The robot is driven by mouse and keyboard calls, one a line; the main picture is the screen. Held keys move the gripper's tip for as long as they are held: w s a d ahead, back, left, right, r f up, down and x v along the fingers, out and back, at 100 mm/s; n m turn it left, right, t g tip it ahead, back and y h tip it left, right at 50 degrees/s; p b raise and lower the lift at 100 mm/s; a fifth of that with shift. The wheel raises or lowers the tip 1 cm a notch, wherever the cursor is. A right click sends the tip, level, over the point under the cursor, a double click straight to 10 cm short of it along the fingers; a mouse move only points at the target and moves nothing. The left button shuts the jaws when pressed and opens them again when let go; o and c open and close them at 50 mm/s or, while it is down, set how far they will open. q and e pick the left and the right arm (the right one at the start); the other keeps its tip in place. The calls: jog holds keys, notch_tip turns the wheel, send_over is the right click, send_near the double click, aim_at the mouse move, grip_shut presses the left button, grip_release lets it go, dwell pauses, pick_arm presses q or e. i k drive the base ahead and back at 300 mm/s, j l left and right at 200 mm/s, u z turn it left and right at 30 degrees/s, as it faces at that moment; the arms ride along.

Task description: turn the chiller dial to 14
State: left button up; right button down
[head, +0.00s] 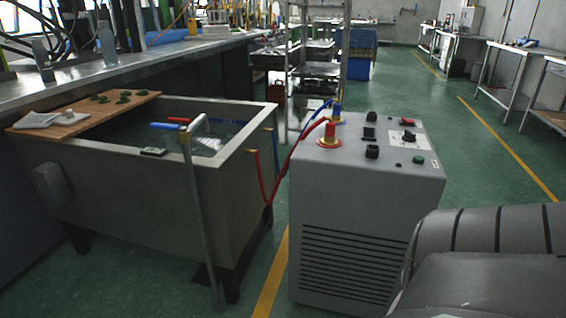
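The chiller (335,195) is a grey box with a slotted front, standing on the floor right of the middle. On its sloping top, a black dial (408,137) sits on a white plate at the right. The dial is small in this view, and I cannot read its scale or setting. Other black knobs or switches (372,152) sit to its left, and a green button (418,160) is in front of it. Neither of my grippers is in view. A dark grey arm part of mine fills the lower right corner, in front of the chiller's right side.
A grey water tank (150,190) on legs stands left of the chiller, with a wooden board (85,115) across it. Red hoses (296,155) and blue hoses (318,112) run between tank and chiller. A metal rack (318,70) stands behind. Green floor is clear to the right.

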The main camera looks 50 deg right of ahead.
aim_at(409, 136)
jog(key=j+z, duration=0.1)
jog(key=z, duration=0.85)
jog(key=l+z, duration=0.1)
jog(key=z, duration=1.1)
jog(key=i+z, duration=0.1)
jog(key=i+l, duration=0.1)
jog(key=l, duration=0.75)
